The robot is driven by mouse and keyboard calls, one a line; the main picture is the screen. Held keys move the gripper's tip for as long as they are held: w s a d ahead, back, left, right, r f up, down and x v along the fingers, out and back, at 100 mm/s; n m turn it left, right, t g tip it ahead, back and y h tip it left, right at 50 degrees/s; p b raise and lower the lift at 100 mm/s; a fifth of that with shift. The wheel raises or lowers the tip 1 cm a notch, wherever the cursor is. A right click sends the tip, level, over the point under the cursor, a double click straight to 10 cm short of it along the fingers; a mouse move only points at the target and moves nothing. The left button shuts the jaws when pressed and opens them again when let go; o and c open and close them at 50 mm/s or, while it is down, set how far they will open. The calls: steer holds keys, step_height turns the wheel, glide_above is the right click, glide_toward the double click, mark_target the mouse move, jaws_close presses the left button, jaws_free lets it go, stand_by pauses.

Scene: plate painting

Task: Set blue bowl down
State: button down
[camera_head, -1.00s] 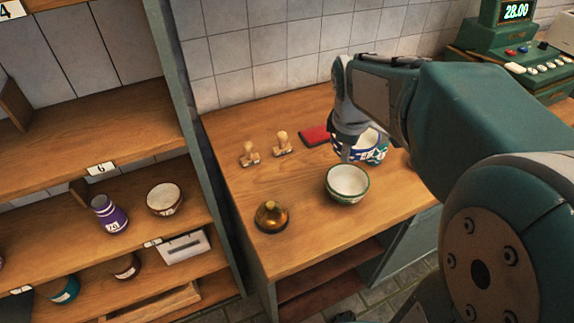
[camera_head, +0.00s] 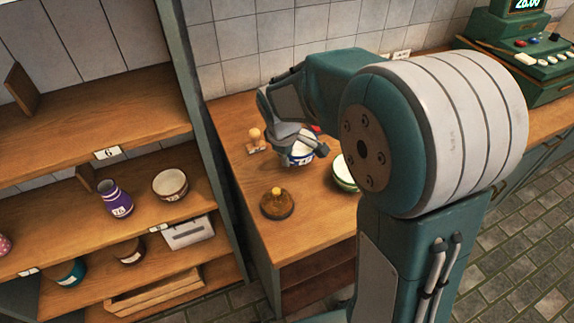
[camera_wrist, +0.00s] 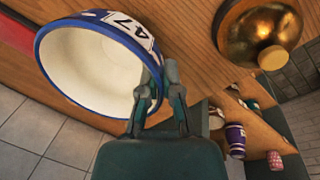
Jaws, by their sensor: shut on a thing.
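The blue and white bowl (camera_head: 300,156) is over the wooden counter, partly hidden by my gripper (camera_head: 307,146) in the head view. In the wrist view the bowl (camera_wrist: 85,68) shows its cream inside, blue rim and a label reading 47. My gripper (camera_wrist: 158,98) is shut on the bowl's rim, with the fingers at its wall. Whether the bowl's base touches the counter cannot be told.
A brass bell (camera_head: 277,204) stands on the counter (camera_head: 300,240) in front of the bowl. A green-rimmed white bowl (camera_head: 344,174) is to the right, partly behind my arm. A wooden stamp (camera_head: 256,141) stands to the left. Shelves (camera_head: 100,110) with pots stand further left.

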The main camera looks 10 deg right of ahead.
steer(key=shift+f, duration=1.55)
steer(key=c, duration=0.8)
jaws_free()
steer(key=shift+f, duration=0.15)
step_height(320, 180, up, 12)
steer(key=s+a, duration=0.1)
steer(key=s, duration=0.1)
steer(key=s+d+r+m+t, duration=0.2)
steer(key=s+m, duration=0.3)
steer(key=s, duration=0.4)
steer(key=s+d+r+m+t+y, duration=0.1)
steer(key=s+m, duration=0.4)
steer(key=s, duration=0.5)
steer(key=shift+s+d+r+t, duration=0.35)
steer(key=shift+d+t, duration=0.15)
steer(key=shift+d, duration=0.2)
